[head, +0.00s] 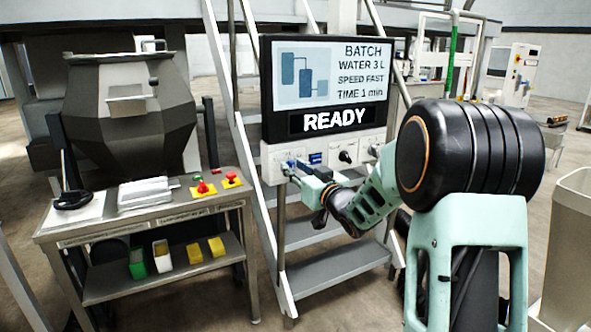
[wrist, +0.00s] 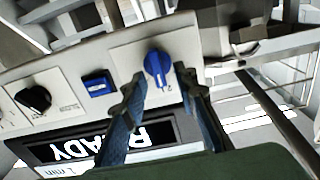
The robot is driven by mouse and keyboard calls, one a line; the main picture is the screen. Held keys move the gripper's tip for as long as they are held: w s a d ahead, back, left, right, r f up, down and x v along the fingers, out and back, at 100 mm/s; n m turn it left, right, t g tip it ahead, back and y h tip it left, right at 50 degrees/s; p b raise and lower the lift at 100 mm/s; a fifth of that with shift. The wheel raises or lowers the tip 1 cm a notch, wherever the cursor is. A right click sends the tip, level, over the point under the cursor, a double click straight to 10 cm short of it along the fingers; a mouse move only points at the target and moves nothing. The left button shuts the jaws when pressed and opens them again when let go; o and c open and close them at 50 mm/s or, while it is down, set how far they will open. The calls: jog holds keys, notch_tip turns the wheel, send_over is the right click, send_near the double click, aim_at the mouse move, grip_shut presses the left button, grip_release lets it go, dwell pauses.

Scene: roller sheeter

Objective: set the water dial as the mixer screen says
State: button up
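The mixer screen (head: 330,80) reads BATCH, WATER 3 L, SPEED FAST, TIME 1 min, with READY below. A blue dial (wrist: 158,64) sits on the control panel (head: 273,172) under the screen, at its left end in the head view, where my gripper partly covers it. The wrist view is upside down; there the dial's white mark points down, toward the screen, with the scale too small to read surely. My gripper (wrist: 161,90) is open, with one finger on each side of the blue dial. A gap shows at the right finger; contact at the left is unclear.
A blue rectangular button (wrist: 97,83) and a black dial (wrist: 33,98) sit beside the blue dial. A metal bench (head: 150,215) with red buttons (head: 202,187) stands left, before a grey mixer bowl (head: 130,105). Stairs (head: 335,268) rise behind the panel.

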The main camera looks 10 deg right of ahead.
grip_shut()
jog(key=shift+m+p, duration=0.3)
jog(key=shift+w+d+f+m+p, duration=0.15)
jog(key=shift+m+p, duration=0.75)
jog(key=shift+m, duration=0.5)
jog(key=shift+s+d+m+p, duration=0.15)
jog(key=shift+m+p, duration=0.7)
jog(key=shift+m, duration=0.55)
jog(key=shift+w+d+f+m+p, duration=0.15)
jog(key=shift+m+p, duration=0.75)
jog(key=shift+m, duration=0.5)
grip_release()
jog(key=shift+r, duration=0.1)
jog(key=v, duration=1.2)
